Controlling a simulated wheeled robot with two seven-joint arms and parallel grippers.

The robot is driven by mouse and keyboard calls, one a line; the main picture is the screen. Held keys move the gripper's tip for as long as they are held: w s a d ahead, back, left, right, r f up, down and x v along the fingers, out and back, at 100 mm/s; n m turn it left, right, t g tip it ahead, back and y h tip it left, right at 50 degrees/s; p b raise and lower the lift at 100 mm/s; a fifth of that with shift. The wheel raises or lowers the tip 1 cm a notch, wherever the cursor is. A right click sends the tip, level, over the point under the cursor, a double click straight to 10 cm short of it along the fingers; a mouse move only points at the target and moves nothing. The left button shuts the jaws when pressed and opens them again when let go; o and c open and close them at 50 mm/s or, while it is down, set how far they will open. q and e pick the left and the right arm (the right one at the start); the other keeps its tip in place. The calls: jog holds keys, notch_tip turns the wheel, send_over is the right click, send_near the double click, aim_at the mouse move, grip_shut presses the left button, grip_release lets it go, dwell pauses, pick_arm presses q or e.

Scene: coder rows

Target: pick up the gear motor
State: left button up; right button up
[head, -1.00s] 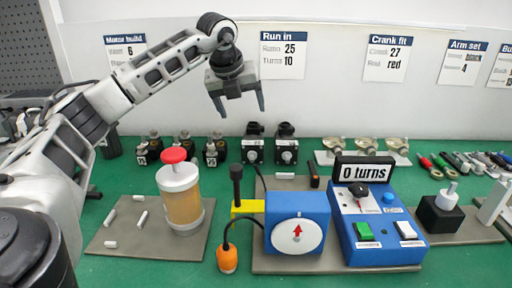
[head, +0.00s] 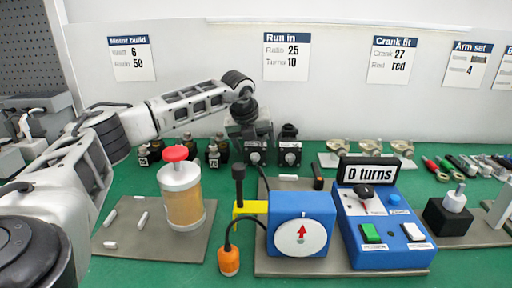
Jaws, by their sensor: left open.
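My left gripper (head: 252,154) is open, pointing down at the left one of two dark motor-like units at the back of the green table. That unit (head: 257,156) has a pale round front and is partly hidden by the gripper; I cannot tell whether the fingers touch it. The matching unit (head: 289,154) stands just to its right, clear of the gripper. Several small dark pieces with brass-coloured tops and white labels (head: 215,155) stand to the left. I cannot tell for sure which piece is the gear motor. My right gripper is out of view.
A blue box with a dial (head: 280,238) and a blue control box reading "0 turns" (head: 400,258) stand in front. A red-topped jar (head: 185,205) stands on a grey mat (head: 125,240). Brass-coloured parts (head: 402,148) sit on a pale tray at the back right.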

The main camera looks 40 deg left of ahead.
pick_arm(q)
jog(key=c, duration=1.1)
jog(key=shift+r, duration=0.2)
jog(key=shift+r, duration=0.15)
